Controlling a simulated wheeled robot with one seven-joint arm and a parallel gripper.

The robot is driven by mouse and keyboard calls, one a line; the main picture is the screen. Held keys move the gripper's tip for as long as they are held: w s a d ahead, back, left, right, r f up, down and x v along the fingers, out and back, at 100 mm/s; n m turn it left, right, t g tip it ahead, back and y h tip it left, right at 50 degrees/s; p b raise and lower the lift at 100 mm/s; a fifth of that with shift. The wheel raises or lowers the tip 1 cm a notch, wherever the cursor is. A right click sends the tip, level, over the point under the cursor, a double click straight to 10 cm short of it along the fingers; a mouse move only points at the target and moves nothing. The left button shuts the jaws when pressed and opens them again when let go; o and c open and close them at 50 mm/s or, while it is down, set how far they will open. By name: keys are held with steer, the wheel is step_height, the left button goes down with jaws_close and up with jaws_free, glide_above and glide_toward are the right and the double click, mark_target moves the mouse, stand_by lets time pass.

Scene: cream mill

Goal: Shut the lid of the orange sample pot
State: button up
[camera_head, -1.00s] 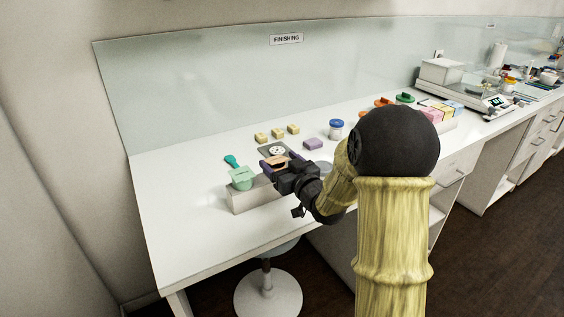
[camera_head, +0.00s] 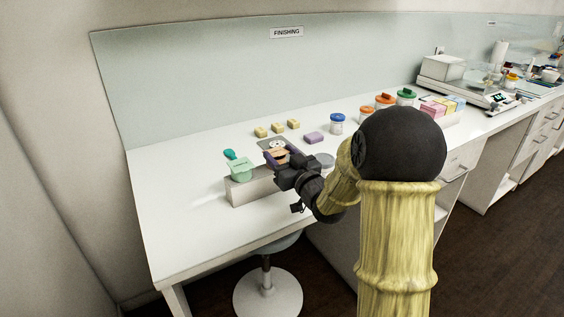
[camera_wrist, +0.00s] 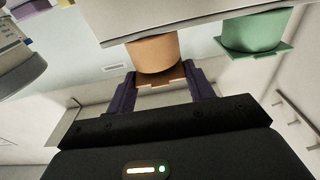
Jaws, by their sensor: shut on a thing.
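The orange sample pot (camera_head: 279,153) sits in the pale block on the bench, to the right of a green pot. In the wrist view the orange pot (camera_wrist: 154,54) appears upside down below the block's edge. Its flat brown-orange lid piece (camera_wrist: 162,83) lies between the purple fingers. My gripper (camera_wrist: 164,80) is shut on this piece, one finger on each side. In the head view my gripper (camera_head: 283,160) is at the pot's top, partly hiding it. How far the lid is from the rim is hard to tell.
The green pot (camera_head: 241,171) stands close to the left on the same block (camera_head: 253,190). Behind are yellow cubes (camera_head: 277,127) and a purple block (camera_head: 313,138). A blue-lidded jar (camera_head: 337,124) and orange-lidded jars stand to the right. The bench's left front is clear.

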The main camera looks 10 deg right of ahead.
stand_by(0.3)
steer(key=o, duration=1)
steer(key=shift+f+b+v, duration=0.15)
steer(key=shift+b+v, duration=1.9)
steer(key=shift+v, duration=2.3)
steer(key=shift+f+b+v, duration=0.1)
steer(key=shift+b+v, duration=1.9)
steer(key=shift+v, duration=2.35)
steer(key=shift+w, duration=0.1)
